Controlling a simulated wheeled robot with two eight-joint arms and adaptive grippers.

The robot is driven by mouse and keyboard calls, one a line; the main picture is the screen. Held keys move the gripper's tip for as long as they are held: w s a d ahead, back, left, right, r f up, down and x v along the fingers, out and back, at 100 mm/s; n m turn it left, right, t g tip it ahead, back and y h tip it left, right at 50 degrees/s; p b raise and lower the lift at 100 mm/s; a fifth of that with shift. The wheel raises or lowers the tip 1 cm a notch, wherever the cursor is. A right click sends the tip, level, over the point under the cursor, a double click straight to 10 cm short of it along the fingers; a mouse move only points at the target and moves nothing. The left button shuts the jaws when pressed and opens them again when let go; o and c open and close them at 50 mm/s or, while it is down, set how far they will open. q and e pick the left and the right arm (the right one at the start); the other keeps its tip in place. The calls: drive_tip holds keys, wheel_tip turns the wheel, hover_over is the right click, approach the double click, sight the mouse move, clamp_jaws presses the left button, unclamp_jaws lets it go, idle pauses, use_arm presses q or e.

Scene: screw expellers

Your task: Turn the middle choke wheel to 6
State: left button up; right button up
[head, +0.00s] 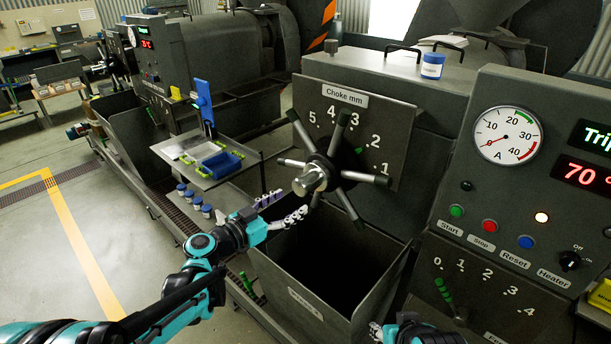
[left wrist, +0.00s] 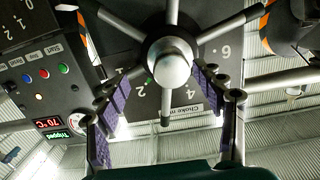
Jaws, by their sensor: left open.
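The choke wheel (head: 312,178) is a dark hub with a pale end and several grey spokes, in front of a plate labelled "Choke mm" (head: 346,94). Numbers 1 to 5 show on the plate in the head view; a 6 (left wrist: 225,52) shows in the left wrist view. A small green mark (head: 358,150) shows behind the spokes on the 1–2 side. My left gripper (head: 284,208) is open, just left of and below the hub. In the left wrist view a spoke (left wrist: 167,106) points between its spread fingers; contact is unclear. My right gripper (head: 400,332) is partly cut off at the bottom edge.
An open dark bin (head: 320,240) lies below the wheel. A control panel (head: 480,190) with gauge and buttons stands at right. A side shelf (head: 195,178) with a blue tray (head: 222,164) is at left. Another machine (head: 160,60) stands farther left.

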sight(298, 189)
use_arm(q)
drive_tip(key=shift+w+a+r+t+h, duration=0.15)
drive_tip(key=shift+w+r+t+h, duration=0.25)
drive_tip(key=shift+w, duration=0.45)
drive_tip(key=x, duration=0.7)
drive_tip(key=shift+w+d, duration=0.2)
drive_tip(key=shift+w, duration=0.05)
clamp_jaws()
